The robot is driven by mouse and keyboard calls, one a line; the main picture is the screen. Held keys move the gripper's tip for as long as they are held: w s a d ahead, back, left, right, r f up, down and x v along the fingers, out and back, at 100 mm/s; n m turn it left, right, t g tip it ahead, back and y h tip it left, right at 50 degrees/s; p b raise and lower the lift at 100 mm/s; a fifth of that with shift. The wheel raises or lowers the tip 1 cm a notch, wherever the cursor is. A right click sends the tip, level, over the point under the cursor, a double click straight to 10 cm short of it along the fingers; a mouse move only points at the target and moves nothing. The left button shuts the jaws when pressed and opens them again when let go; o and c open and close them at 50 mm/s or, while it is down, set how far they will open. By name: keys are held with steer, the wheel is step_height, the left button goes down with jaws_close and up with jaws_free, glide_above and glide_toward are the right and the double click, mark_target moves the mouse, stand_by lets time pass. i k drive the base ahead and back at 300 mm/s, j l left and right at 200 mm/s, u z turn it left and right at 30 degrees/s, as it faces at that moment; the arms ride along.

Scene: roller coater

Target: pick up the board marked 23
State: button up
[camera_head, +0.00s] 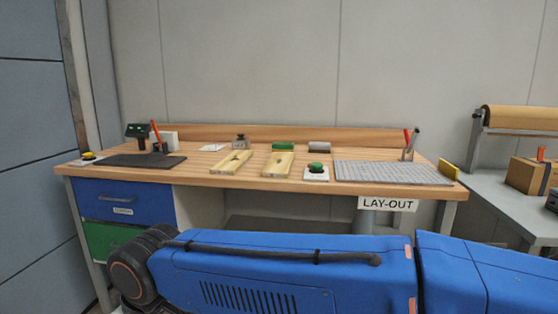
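Two light wooden boards lie side by side near the middle of the workbench (330,150). The left board (225,167) and the right board (271,170) both have dark marks, too small to read, so I cannot tell which one is marked 23. Their near ends lie close to the bench's front edge. My blue arm stretches across the bottom of the view, in front of and below the bench. My gripper is not in view.
A dark mat (130,161) lies left of the boards. A white box with a green button (317,172) and a grey ribbed mat (390,174) lie right. A small weight (240,142) and green block (283,147) stand behind. A side table (500,195) is far right.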

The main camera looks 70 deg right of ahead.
mark_target(279, 166)
steer(key=z, duration=0.45)
steer(key=i+z, duration=0.1)
steer(key=z, duration=0.85)
steer(key=i+j+z, duration=0.1)
steer(key=z, duration=0.35)
steer(key=i+j+z, duration=0.2)
steer(key=j+z, duration=0.2)
steer(key=i+j+z, duration=0.1)
steer(key=j+z, duration=0.7)
steer(key=j, duration=0.2)
steer(key=j+z, duration=0.4)
steer(key=j, duration=0.6)
steer(key=k+j+z, duration=0.1)
steer(key=j, duration=0.55)
steer(key=k+j, duration=0.1)
steer(key=j, duration=0.5)
